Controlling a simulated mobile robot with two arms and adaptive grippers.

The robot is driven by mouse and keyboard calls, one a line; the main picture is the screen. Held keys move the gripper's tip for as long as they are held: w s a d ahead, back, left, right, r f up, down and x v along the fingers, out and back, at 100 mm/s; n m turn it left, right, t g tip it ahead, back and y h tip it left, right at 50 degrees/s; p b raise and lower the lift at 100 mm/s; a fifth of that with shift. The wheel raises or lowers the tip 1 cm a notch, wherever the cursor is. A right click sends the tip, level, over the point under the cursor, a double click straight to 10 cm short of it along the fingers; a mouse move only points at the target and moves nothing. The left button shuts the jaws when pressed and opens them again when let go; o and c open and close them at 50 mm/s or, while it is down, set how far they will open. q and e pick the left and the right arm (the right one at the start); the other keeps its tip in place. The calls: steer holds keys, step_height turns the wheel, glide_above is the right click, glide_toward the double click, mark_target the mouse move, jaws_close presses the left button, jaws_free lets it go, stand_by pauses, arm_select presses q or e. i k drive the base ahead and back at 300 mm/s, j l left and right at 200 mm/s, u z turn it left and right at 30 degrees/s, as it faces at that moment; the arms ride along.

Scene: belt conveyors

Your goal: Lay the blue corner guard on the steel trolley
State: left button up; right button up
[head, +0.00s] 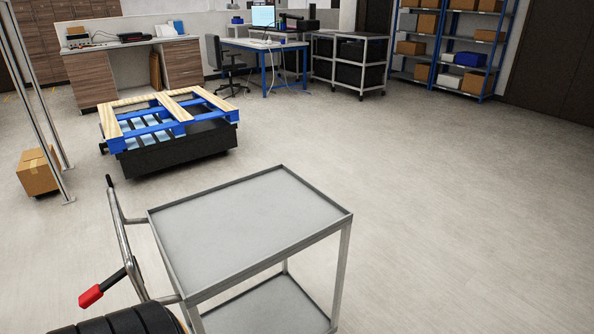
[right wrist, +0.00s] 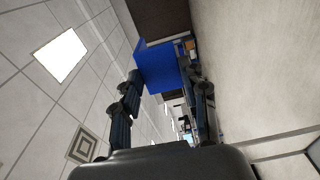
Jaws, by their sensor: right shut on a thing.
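The steel trolley (head: 250,222) stands low in the middle of the head view, with a bare grey top shelf, a raised rim and a lower shelf. Its push handle is on the left side. The blue corner guard (right wrist: 157,64) shows in the right wrist view as a plain blue block-like shape between the dark fingers of my right gripper (right wrist: 167,84), which is shut on it. Its far side is hidden. Neither the guard nor my right gripper shows in the head view. My left gripper is in neither view.
A black cart (head: 180,150) carrying a blue and wooden pallet frame stands behind the trolley on the left. A cardboard box (head: 38,171) lies at far left. A red-ended lever (head: 91,296) is beside the trolley's handle. The floor right of the trolley is clear.

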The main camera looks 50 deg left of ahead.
mark_target(199, 259)
steer(key=i+u, duration=0.4)
steer(key=i+l+u, duration=0.4)
steer(key=i, duration=0.2)
steer(key=i+u, duration=0.15)
steer(key=u, duration=0.25)
steer(key=i+u, duration=0.15)
steer(key=u, duration=0.3)
steer(key=i+u, duration=0.1)
steer(key=u, duration=0.3)
steer(key=i+u, duration=0.15)
steer(key=u, duration=0.3)
steer(key=i+l+u, duration=0.1)
steer(key=u, duration=0.3)
steer(key=i+l+u, duration=0.2)
steer(key=u, duration=0.15)
steer(key=i+l+u, duration=0.15)
steer(key=u, duration=0.15)
